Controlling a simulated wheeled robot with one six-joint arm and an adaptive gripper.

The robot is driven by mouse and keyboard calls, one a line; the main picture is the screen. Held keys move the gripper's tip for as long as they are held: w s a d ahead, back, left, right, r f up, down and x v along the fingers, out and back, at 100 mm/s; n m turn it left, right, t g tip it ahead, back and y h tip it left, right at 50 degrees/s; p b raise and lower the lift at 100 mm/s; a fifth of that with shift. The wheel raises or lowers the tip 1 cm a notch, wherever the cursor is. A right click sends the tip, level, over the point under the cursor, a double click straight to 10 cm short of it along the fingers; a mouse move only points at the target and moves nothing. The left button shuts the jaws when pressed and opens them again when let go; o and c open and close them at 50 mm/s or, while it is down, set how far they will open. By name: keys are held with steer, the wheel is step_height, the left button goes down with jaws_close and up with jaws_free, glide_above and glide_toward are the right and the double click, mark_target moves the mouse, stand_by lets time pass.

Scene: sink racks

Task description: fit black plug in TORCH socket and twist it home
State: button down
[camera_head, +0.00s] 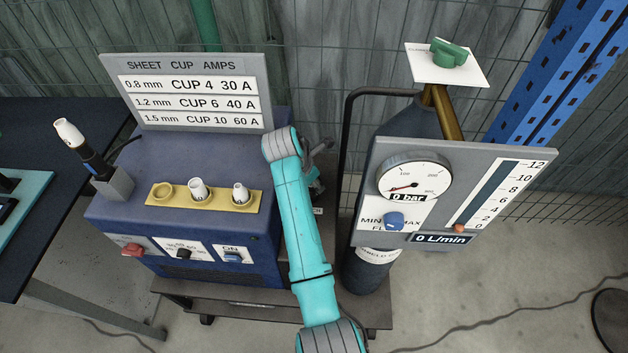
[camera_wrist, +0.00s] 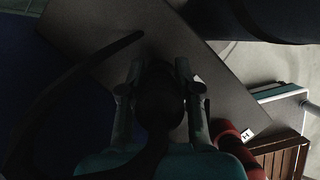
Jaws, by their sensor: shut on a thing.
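My gripper (camera_wrist: 156,75) is shut on a dark, rounded thing, the black plug (camera_wrist: 160,100), seen from behind in the dim wrist view. A dark cable (camera_wrist: 85,75) curves beside it on the left. In the head view, my gripper (camera_head: 320,150) is mostly hidden behind my teal arm, beside the right end of the blue machine (camera_head: 120,212). A label ending in "CH" (camera_head: 317,211) shows just right of my arm. The TORCH socket is hidden, and I cannot tell whether the plug touches it.
A gas cylinder (camera_head: 368,275) with a gauge panel (camera_head: 480,165) stands close on the right. A yellow cup holder (camera_head: 220,202) and a torch (camera_head: 85,150) are on the left. A red thing (camera_wrist: 240,150) and wooden slats (camera_wrist: 282,157) lie low right in the wrist view.

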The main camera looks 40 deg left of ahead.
steer(key=shift+f, duration=0.4)
steer(key=c, duration=0.7)
jaws_free()
steer(key=shift+r, duration=0.1)
steer(key=v, duration=1.1)
steer(key=shift+s+a+r, duration=0.1)
steer(key=shift+s+r, duration=0.1)
steer(key=shift+r, duration=0.15)
